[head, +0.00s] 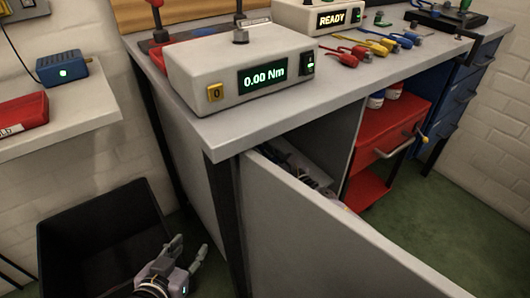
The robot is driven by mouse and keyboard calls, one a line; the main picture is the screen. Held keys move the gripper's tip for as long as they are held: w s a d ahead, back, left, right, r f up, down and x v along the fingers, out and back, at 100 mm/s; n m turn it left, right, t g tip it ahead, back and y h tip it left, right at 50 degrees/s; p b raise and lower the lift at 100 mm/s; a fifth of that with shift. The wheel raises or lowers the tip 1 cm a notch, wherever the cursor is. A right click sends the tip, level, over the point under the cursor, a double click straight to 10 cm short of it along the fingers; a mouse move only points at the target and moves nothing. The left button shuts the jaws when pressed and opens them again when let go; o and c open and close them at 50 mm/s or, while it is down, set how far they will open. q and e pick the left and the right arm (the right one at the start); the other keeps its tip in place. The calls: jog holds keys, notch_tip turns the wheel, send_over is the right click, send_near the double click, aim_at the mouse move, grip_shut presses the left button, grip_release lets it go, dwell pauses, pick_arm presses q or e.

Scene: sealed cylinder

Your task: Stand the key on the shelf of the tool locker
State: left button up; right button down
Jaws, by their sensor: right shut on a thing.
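The grey tool locker is under the bench, with its door (330,225) swung open toward me. The door hides most of the inside, including the shelf. My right gripper (308,174) shows only in part in the gap above the door's edge, inside the locker. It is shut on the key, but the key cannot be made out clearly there. My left gripper (188,250) is low at the left, open and empty, in front of the black bin (75,235).
The bench top (225,135) carries a torque tester (240,70), a unit reading READY (325,17) and several coloured tools. A red drawer cabinet (385,145) stands right of the locker. A wall shelf (75,125) is at the left. Green floor is clear at the right.

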jog(key=c, duration=1.4)
grip_release()
jog(key=shift+f, duration=0.1)
jog(key=shift+c, duration=0.2)
pick_arm(q)
jog(key=shift+w+d+r, duration=0.1)
jog(key=shift+w+r, duration=0.05)
jog(key=shift+r, duration=0.05)
pick_arm(e)
jog(key=shift+s+d, duration=0.1)
jog(key=shift+s, duration=0.1)
pick_arm(q)
jog(key=s+a+f+g+y+p, duration=0.1)
jog(key=s+a+f+g, duration=0.1)
jog(key=s+f+g, duration=0.2)
jog(key=shift+s+a+f+p, duration=0.3)
jog(key=shift+s+f, duration=0.3)
jog(key=shift+s, duration=0.55)
pick_arm(e)
jog(key=v, duration=1.1)
jog(key=shift+s+d, duration=0.2)
